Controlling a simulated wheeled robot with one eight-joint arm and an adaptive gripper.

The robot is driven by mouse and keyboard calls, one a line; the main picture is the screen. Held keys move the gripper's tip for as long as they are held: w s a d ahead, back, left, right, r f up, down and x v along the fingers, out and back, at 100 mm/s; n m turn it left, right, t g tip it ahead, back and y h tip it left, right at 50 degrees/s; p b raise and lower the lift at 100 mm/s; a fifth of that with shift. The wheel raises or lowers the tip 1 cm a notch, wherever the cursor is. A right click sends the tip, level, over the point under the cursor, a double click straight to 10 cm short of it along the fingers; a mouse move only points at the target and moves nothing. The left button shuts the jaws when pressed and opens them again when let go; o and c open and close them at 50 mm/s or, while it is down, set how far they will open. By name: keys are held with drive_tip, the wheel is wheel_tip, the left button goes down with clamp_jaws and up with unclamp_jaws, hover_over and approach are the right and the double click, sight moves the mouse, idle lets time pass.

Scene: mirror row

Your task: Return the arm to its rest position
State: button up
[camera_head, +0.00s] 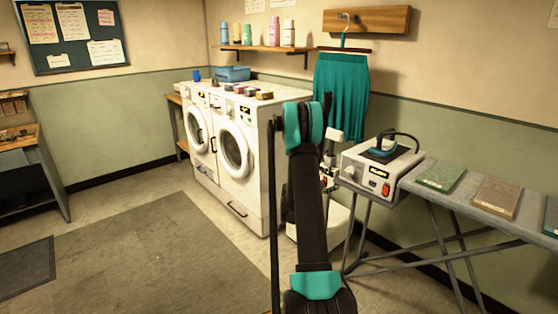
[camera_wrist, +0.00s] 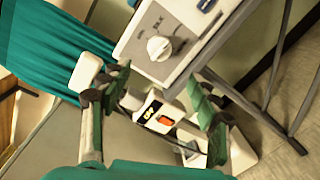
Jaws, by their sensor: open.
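My arm (camera_head: 308,200) rises from the bottom of the head view to an elbow joint with teal sides and folds down behind it. My gripper (camera_wrist: 160,85) shows in the wrist view with its two fingers apart and nothing held between them. Past the fingers is a white floor unit (camera_wrist: 152,108) with an orange switch. In the head view the gripper is mostly hidden behind my arm, near the white unit (camera_head: 341,226) beside the washers.
A teal skirt (camera_head: 341,88) hangs from a wall hook. Two washing machines (camera_head: 235,165) stand left of my arm. The floor (camera_head: 140,250) at left is clear.

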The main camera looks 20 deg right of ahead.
drive_tip(key=s+a+r+m+y, duration=0.2)
drive_tip(key=s+a+m+y, duration=0.15)
drive_tip(key=s+a, duration=0.4)
drive_tip(key=s+a+r+m+y, duration=0.2)
drive_tip(key=s+a+r+y, duration=0.15)
drive_tip(key=s+a, duration=0.4)
drive_tip(key=s+a+f+m+y, duration=0.1)
drive_tip(key=s+a+y, duration=0.3)
drive_tip(key=s+a, duration=0.6)
drive_tip(key=s+a+f+m+g+y, duration=0.1)
drive_tip(key=s+a+f+y, duration=0.3)
drive_tip(key=s+a, duration=0.7)
drive_tip(key=a+m+y, duration=0.1)
drive_tip(key=a, duration=0.2)
drive_tip(key=shift+f, duration=0.35)
drive_tip(key=shift+w+d, duration=0.1)
drive_tip(key=shift+d, duration=0.05)
